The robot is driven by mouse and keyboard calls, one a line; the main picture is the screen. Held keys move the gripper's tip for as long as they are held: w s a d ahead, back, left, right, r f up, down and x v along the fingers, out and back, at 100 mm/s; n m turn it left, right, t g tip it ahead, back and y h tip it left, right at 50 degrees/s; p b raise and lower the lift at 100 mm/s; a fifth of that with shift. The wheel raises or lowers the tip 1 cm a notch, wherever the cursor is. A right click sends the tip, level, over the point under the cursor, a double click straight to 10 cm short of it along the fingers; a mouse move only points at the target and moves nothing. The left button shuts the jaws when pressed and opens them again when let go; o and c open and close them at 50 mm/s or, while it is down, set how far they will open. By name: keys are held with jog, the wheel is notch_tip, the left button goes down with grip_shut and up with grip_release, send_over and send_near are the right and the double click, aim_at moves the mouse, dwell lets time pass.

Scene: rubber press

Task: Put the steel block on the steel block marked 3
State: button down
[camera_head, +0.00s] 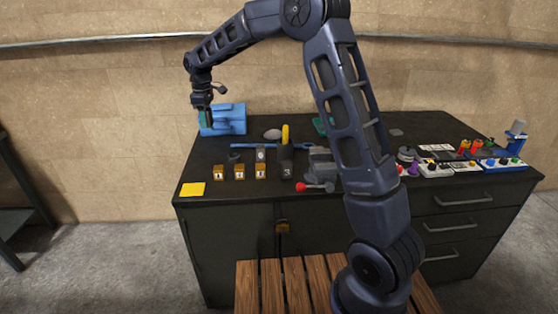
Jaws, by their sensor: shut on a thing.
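My gripper (205,115) is at the far left end of the dark bench, in front of a blue holder. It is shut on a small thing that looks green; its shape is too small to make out. A dark block marked 3 (286,173) stands near the front of the bench, with a yellow-topped thing at its upper end. To its left, several small blocks with orange faces stand in a row (239,172). A grey steel-looking block (261,154) shows directly above the rightmost one; I cannot tell whether it rests on it or stands behind.
The blue holder (232,119) stands at the back left. A blue bar (242,146) lies behind the row. A grey vise with a red knob (318,172) is right of the block marked 3. A yellow square (193,189) lies front left. My arm hides part of the bench.

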jog(key=d+r, duration=0.4)
jog(key=d, duration=1.2)
jog(key=r+n, duration=0.1)
send_over(286, 162)
notch_tip(286, 162, down, 19)
jog(key=shift+f, duration=0.1)
jog(key=shift+f, duration=0.15)
jog(key=c, duration=0.9)
grip_release()
